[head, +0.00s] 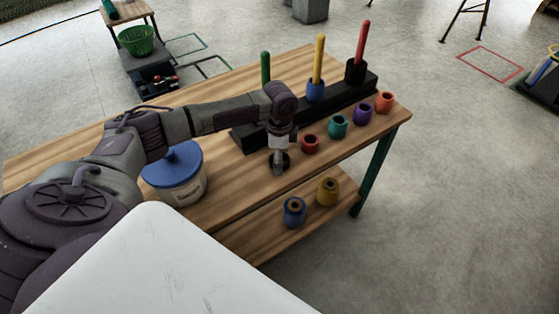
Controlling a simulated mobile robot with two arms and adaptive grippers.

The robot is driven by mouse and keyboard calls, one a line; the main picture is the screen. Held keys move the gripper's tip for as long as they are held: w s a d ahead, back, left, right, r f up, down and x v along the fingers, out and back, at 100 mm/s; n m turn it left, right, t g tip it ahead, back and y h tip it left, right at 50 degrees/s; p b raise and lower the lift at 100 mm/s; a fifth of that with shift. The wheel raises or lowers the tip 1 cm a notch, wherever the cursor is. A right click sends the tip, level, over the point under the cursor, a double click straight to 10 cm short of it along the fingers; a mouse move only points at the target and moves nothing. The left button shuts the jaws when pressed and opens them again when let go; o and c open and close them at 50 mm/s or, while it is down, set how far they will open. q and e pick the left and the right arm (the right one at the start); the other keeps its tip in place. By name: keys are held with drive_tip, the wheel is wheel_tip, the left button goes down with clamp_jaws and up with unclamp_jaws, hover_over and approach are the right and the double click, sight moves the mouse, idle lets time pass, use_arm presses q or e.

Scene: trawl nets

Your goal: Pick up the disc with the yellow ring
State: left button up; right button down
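A yellow ring-shaped piece (327,191) with a dark hole sits on the lower wooden shelf (262,240). It is the only yellow ring piece I see; whether it is a disc with a separate ring I cannot tell. A blue one (294,211) stands to its left. My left gripper (279,168) points down over the upper table, above and left of the yellow piece and apart from it. A dark round piece (287,159) is partly hidden behind this gripper; whether they touch, and whether the fingers are open, I cannot tell. My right gripper is out of view.
Red (310,143), teal (337,126), purple (362,114) and orange (385,102) pieces line the wooden table (225,202). Behind them is a black base (246,140) with green, yellow and red pegs. A blue-lidded tub (174,180) stands left of the gripper.

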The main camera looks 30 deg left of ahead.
use_arm(q)
drive_tip(key=c, duration=1.2)
drive_tip(key=shift+r, duration=0.1)
